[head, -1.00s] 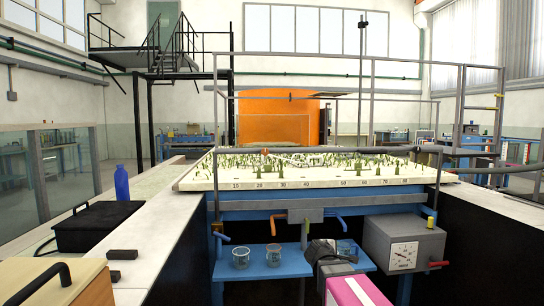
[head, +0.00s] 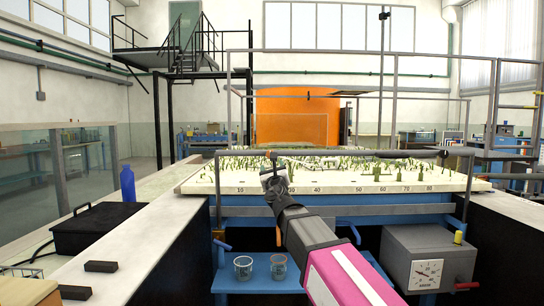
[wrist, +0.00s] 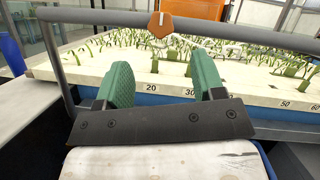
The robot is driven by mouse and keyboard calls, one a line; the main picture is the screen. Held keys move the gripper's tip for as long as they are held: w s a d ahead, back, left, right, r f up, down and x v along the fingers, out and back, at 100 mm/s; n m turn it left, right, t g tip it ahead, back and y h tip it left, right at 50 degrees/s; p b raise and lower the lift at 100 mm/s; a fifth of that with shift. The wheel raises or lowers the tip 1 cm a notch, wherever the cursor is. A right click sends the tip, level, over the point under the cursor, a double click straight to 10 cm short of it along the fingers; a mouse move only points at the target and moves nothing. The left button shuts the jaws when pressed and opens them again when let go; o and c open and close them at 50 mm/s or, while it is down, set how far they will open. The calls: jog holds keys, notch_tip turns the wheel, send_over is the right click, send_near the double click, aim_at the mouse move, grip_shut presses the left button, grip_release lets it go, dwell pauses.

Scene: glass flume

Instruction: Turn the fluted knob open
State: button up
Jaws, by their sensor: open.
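An orange faceted knob (wrist: 160,25) with a pale line on its face sits on the grey rail (wrist: 95,19) at the top of the wrist view. It looks like the fluted knob, though its flutes are hard to make out. My gripper (wrist: 163,78) is open and empty, its two green-padded fingers apart and pointing toward the rail. The knob lies beyond the fingertips, above the gap between them, and is not touched. In the head view my gripper (head: 272,167) is raised before the rail; I cannot make out the knob clearly there.
A white numbered bed (head: 350,182) with green plant-like stems lies behind the rail. Below are an orange lever (head: 279,236), two glass beakers on a blue shelf (head: 261,284), and a grey gauge box (head: 425,247) with a yellow knob (head: 458,237) and red handle. A black case (head: 95,228) sits left.

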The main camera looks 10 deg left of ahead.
jog(key=x, duration=1)
jog(key=shift+w, duration=0.15)
jog(key=shift+c, duration=0.4)
jog(key=c, duration=0.9)
